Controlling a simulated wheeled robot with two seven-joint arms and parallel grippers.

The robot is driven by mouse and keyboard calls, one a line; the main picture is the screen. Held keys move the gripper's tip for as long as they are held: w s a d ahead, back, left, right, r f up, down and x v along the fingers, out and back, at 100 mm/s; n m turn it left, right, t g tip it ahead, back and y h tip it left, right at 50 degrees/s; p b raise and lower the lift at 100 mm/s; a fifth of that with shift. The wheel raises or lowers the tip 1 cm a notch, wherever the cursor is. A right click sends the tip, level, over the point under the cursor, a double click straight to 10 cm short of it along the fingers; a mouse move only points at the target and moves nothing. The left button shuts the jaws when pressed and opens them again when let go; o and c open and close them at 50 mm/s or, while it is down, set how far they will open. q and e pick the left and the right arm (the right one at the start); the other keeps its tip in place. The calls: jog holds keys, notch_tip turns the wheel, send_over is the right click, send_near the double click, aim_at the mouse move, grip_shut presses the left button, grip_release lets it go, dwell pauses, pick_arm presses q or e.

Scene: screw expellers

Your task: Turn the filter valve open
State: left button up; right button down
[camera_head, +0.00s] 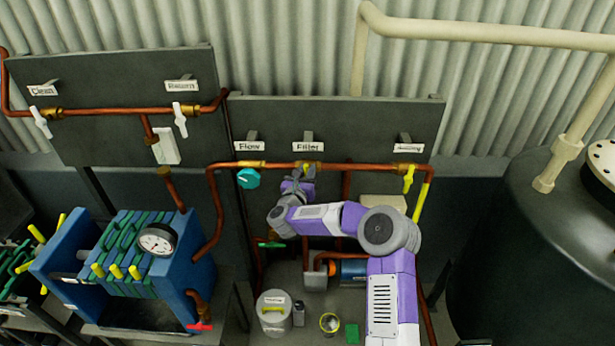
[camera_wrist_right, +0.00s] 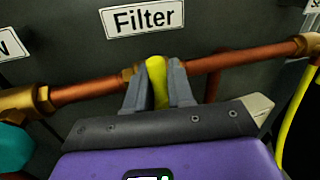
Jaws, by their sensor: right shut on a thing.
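The filter valve has a yellow handle (camera_wrist_right: 157,82) on a copper pipe, under a white sign that reads Filter (camera_wrist_right: 142,18). In the right wrist view my right gripper (camera_wrist_right: 160,88) has its two grey fingers on either side of the yellow handle, shut on it. The handle stands about upright in that view. In the head view my right gripper (camera_head: 304,178) reaches up to the pipe below the Filter sign (camera_head: 308,146), and it hides most of the handle. My left gripper is not in view.
A teal Flow valve knob (camera_head: 248,179) is left of my gripper on the same pipe. A yellow-handled valve (camera_head: 408,178) is at the right. A blue filter press with a gauge (camera_head: 157,241) stands at left. A dark tank (camera_head: 520,250) stands at right.

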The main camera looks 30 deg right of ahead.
jog(key=shift+w+a+f+n+t+y+b, duration=0.3)
jog(key=shift+n+t+b, duration=0.55)
jog(key=shift+n+b, duration=2.7)
jog(key=shift+w+a+f+n+t+y+b, duration=0.15)
jog(key=shift+a+f+n+t+y+b, duration=0.45)
jog(key=shift+n+b, duration=3)
jog(key=shift+w+a+f+n+t+b, duration=0.2)
jog(key=shift+f+n+t+b, duration=0.65)
jog(key=shift+n+b, duration=2.7)
jog(key=shift+r+m+t+b, duration=0.35)
jog(key=shift+m+b, duration=0.25)
jog(key=shift+b, duration=0.2)
jog(key=c, duration=1.1)
grip_release()
jog(key=shift+s+a, duration=0.1)
